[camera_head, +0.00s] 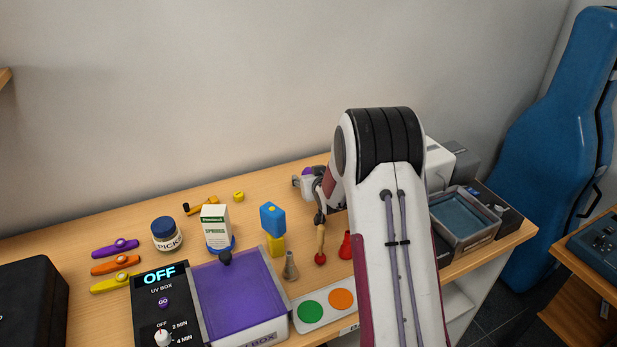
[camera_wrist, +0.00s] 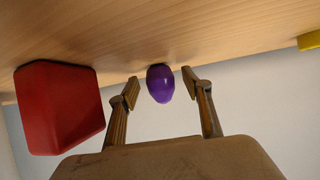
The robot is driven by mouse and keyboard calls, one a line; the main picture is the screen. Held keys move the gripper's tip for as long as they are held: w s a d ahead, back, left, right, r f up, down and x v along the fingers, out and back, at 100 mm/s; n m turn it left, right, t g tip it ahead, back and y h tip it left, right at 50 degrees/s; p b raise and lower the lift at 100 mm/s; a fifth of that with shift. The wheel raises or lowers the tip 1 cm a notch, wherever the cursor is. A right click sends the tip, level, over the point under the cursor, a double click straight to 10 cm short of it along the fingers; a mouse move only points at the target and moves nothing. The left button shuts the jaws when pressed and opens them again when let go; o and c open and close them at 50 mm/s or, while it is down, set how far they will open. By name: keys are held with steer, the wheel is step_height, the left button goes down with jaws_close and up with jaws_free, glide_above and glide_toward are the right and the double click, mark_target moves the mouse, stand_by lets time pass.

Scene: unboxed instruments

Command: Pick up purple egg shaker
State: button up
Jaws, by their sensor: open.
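The purple egg shaker (camera_wrist: 160,83) rests on the wooden table, which fills the top of the wrist view. My gripper (camera_wrist: 161,88) is open, with one finger on each side of the egg in the picture. Gaps show between the egg and both fingertips, and no contact is visible. In the head view, a small purple patch (camera_head: 307,171) shows just behind my gripper (camera_head: 308,184), at the back of the table; it is probably the egg, mostly hidden.
A red block (camera_wrist: 58,108) stands close beside the left finger in the wrist view. A yellow object (camera_wrist: 310,40) lies farther right. In the head view, stacked blue and yellow blocks (camera_head: 273,218), a wooden-handled item (camera_head: 320,245) and a purple-lidded UV box (camera_head: 240,295) stand nearer the front.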

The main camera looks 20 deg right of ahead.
stand_by(0.5)
steer(key=c, duration=1.2)
steer(key=shift+o, duration=0.2)
steer(key=shift+r, duration=4.95)
